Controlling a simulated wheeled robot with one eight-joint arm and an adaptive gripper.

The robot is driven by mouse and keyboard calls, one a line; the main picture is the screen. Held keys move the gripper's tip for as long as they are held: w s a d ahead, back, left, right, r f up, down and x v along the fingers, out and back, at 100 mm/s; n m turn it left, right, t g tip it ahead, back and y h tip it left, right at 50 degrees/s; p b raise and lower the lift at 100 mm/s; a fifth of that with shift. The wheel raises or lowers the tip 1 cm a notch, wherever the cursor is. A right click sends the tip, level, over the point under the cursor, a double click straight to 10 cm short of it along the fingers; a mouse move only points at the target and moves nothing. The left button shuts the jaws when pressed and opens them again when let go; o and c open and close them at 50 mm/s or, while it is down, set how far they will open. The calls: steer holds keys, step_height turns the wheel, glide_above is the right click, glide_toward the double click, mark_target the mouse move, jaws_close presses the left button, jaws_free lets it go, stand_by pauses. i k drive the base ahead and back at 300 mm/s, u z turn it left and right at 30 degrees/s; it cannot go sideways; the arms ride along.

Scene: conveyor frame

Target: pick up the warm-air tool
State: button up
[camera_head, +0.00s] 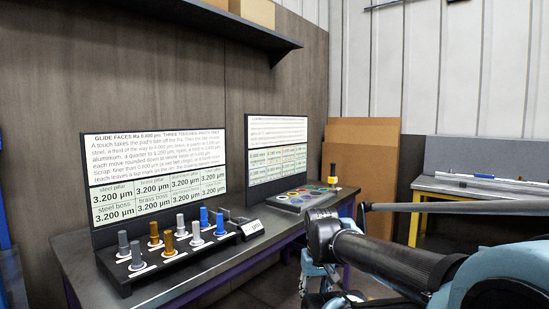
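I cannot pick out the warm-air tool for sure in the head view. A small upright black and yellow item (333,177) stands at the far right end of the dark bench (155,291), but it is too small to identify. My arm reaches in from the lower right as dark and pale blue links. My gripper's fingers cannot be made out, so I cannot see anything held.
A black rack (118,275) holds several grey, brass and blue pegs on the bench. Two sign boards (152,160) (276,150) stand behind. A flat panel with coloured rings (300,197) lies farther right. A yellow-framed table (480,186) stands at the right wall.

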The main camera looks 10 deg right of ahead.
mark_target(332, 180)
steer(key=k, duration=0.5)
steer(key=z, duration=0.7)
steer(key=i, duration=2)
steer(key=u, duration=0.4)
